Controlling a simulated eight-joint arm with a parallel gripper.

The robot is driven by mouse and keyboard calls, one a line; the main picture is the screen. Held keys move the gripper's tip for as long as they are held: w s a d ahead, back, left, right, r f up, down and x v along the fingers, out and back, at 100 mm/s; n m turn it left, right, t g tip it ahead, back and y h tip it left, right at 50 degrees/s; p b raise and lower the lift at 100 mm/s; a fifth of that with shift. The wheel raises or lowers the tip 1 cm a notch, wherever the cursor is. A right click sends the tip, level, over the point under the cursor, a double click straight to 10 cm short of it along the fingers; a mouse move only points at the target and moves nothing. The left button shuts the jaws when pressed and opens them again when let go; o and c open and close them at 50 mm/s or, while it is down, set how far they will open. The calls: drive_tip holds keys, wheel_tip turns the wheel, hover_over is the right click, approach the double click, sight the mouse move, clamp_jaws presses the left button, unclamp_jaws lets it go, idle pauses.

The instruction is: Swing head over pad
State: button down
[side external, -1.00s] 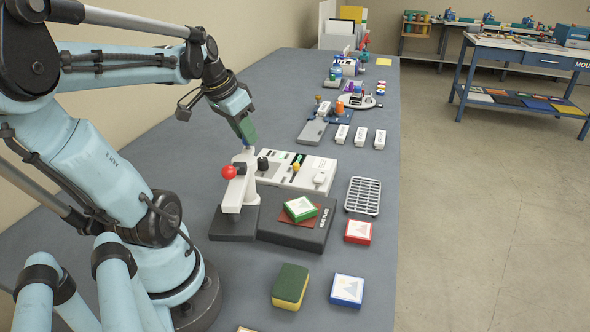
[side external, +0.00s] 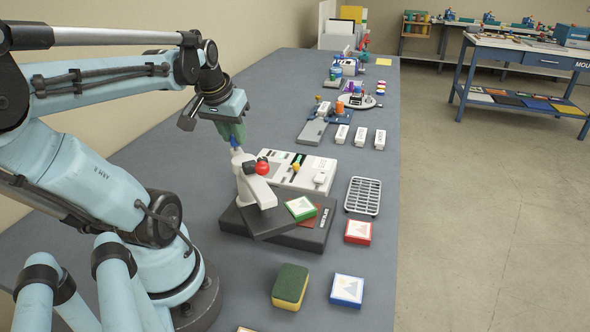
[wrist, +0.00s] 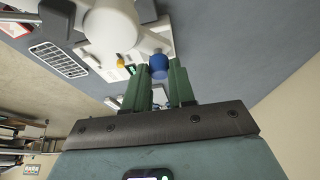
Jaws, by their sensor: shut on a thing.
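The press head (side external: 259,193) is a white arm with a red ball knob and a dark flat plate (side external: 270,224) at its front end. The plate overlaps the left part of the black pad base (side external: 315,238). A green-framed picture tile (side external: 300,208) lies on a brown sheet on the pad, just right of the plate and still largely uncovered. My gripper (side external: 235,142) is shut on the blue handle (wrist: 158,66) at the head's rear. The white head also shows beyond the green fingers in the wrist view (wrist: 108,25).
A white control panel (side external: 300,172) stands behind the pad. A wire rack (side external: 362,196) and red-framed tile (side external: 358,231) lie to its right. A sponge (side external: 290,286) and blue-framed tile (side external: 346,290) lie in front, with bare table between.

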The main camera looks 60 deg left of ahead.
drive_tip(key=shift+s+d+n+g+y, duration=0.25)
drive_tip(key=shift+s+n+g, duration=0.35)
drive_tip(key=shift+n, duration=0.95)
drive_tip(key=shift+s+d+n+g+y, duration=0.15)
drive_tip(key=shift+s+d+n+g, duration=0.35)
drive_tip(key=shift+n, duration=1.1)
drive_tip(key=shift+s+d+n+g+y, duration=0.2)
drive_tip(key=shift+s+n+g, duration=0.5)
drive_tip(key=shift+n, duration=0.85)
drive_tip(key=shift+s, duration=0.1)
drive_tip(key=c, duration=1)
unclamp_jaws()
drive_tip(key=shift+r, duration=0.1)
drive_tip(key=v, duration=1.2)
drive_tip(key=shift+d, duration=0.1)
